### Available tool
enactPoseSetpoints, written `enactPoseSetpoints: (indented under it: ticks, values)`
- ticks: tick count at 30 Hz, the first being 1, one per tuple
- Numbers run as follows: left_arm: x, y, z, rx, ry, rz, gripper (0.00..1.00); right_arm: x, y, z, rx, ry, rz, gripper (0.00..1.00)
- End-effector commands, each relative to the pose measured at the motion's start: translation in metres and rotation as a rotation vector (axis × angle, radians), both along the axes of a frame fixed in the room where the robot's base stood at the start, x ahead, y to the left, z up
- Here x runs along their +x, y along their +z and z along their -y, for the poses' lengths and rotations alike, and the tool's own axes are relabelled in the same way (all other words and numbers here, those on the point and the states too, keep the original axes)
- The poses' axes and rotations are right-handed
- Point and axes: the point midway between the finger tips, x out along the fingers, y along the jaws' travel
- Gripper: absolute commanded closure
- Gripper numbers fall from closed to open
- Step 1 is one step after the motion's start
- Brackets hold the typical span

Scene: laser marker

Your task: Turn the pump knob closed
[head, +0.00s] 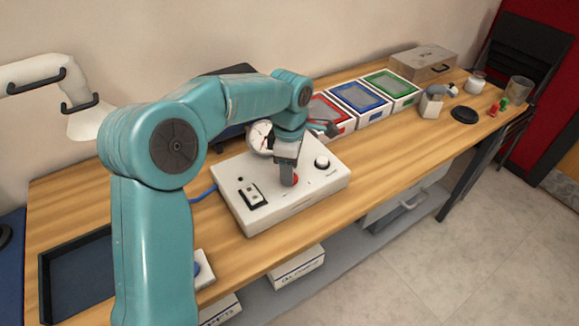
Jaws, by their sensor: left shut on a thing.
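A white control box (300,208) stands on the wooden table. It carries a round gauge (260,137) at the back, a black switch plate (252,195) at the front left and a pale round knob (322,162) at the right. My left gripper (288,180) points down onto the middle of the box top. It is shut on a red knob (294,181), which is mostly hidden by the fingers. Which knob is the pump knob cannot be read from the labels. My right gripper is not in view.
Red, blue and green trays (358,97) stand behind the box to the right. A metal case (424,63), a small spray-like bottle (431,103) and a black disc (464,115) lie farther right. A dark tray (75,275) sits at the left. The table's front right is clear.

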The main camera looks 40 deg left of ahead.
Motion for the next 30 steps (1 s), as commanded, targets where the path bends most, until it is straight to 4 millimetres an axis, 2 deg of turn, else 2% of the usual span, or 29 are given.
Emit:
enactPoseSetpoints:
  ticks: [8,9,11,22,26,30]
  values:
    - [0.002,0.004,-0.002,0.005,0.005,0.013,0.84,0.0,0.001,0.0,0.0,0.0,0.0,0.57]
    - [0.002,0.004,-0.002,0.004,0.005,0.014,0.47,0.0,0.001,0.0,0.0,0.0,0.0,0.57]
    - [0.002,0.004,-0.002,0.003,0.005,0.012,0.28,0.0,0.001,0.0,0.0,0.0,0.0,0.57]
    - [0.001,0.006,-0.001,0.001,0.002,0.005,0.28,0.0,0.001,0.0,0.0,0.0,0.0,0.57]
    - [0.001,0.027,-0.001,0.001,0.003,0.009,0.28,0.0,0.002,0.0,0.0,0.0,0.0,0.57]
    - [0.001,0.064,0.0,0.0,0.003,0.011,0.28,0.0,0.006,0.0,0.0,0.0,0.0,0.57]
